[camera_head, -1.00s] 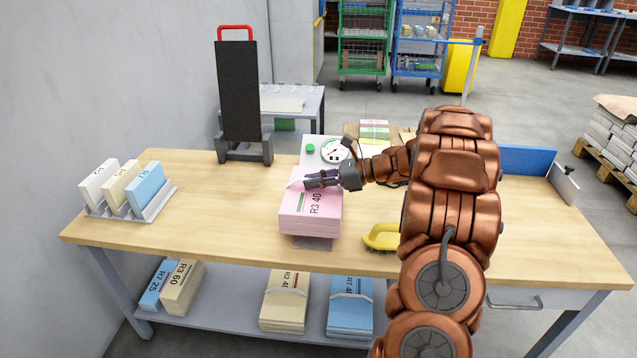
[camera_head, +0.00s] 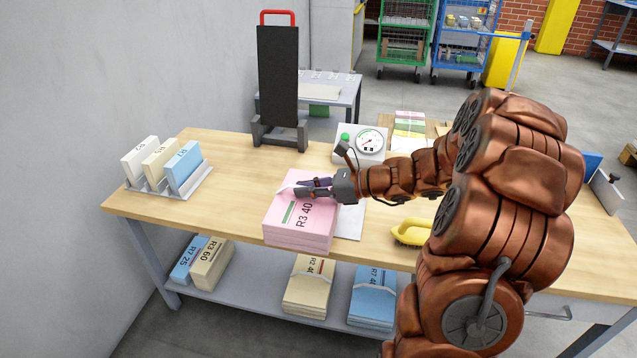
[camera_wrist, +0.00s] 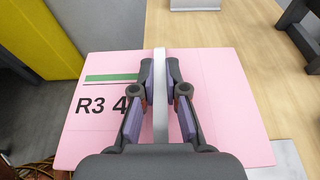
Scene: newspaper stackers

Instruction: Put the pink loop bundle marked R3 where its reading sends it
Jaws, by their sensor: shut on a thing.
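The pink bundle marked R3 40 (camera_head: 298,230) is at the bench's front edge, and its front reaches over that edge. A pale strap (camera_wrist: 160,100) runs across its top in the wrist view. My gripper (camera_head: 305,188) is shut on this strap from above, with a finger on each side of it. The bundle's printed top (camera_wrist: 85,130) is level, with a green bar above the text; a finger hides part of the number. I cannot tell how far its underside is from the bench. A rack (camera_head: 150,187) at the bench's left holds cards, one marked R7 (camera_head: 184,165).
A dial scale (camera_head: 360,150) and a black upright stand (camera_head: 279,80) are at the back. The lower shelf (camera_head: 250,292) holds cream and blue bundles marked R7 25, R3 60 and others. Bench between rack and bundle is clear.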

